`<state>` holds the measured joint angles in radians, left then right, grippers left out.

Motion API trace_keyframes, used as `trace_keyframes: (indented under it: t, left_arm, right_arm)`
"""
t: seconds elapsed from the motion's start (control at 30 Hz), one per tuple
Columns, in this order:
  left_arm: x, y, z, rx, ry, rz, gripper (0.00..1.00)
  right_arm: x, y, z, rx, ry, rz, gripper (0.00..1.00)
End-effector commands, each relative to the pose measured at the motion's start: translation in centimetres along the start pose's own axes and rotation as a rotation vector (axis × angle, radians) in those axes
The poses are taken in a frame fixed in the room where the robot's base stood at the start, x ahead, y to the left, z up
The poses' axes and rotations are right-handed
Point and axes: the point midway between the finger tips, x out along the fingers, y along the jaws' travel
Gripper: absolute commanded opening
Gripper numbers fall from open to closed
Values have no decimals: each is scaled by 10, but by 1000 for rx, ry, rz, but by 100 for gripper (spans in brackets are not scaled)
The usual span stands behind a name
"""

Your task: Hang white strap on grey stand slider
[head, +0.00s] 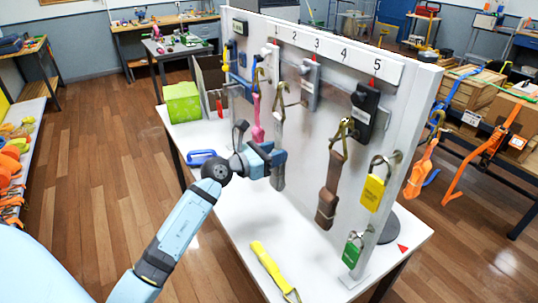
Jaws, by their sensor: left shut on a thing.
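The pale strap (278,180), whitish grey, hangs vertically in front of the white panel, with a metal hook (281,95) at its top. My left gripper (276,157) is shut on this strap around its middle and hides part of it. Grey sliders are on the panel: one (312,88) below number 3 and one (270,62) further left. I cannot tell which one is the stand slider, or whether the strap's hook touches anything. My right gripper is not in view.
A pink strap (257,118) hangs left of the held strap. A brown strap (329,195), yellow padlock (372,192) and green padlock (352,252) hang to the right. A yellow strap (268,262) and blue carabiner (201,158) lie on the white table (225,215). A green box (183,103) stands at left.

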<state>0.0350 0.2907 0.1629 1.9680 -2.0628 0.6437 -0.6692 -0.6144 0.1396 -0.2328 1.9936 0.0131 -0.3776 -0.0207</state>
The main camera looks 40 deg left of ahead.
Motion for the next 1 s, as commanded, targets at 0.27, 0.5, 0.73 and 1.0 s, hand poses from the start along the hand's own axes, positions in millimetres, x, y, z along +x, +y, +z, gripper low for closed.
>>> trace_keyframes:
  t: [0.27, 0.5, 0.73, 1.0]
  left_arm:
    - [17, 0, 0, -1, -3, 0, 8]
    - [29, 0, -6, 0, -1, 0, 8]
    - [35, 0, -12, -1, -1, 0, 8]
    - [36, 0, -14, 0, -1, 0, 8]
  right_arm:
    - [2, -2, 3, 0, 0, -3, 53]
    - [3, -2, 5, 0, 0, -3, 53]
    - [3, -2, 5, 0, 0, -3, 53]
    - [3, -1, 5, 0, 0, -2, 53]
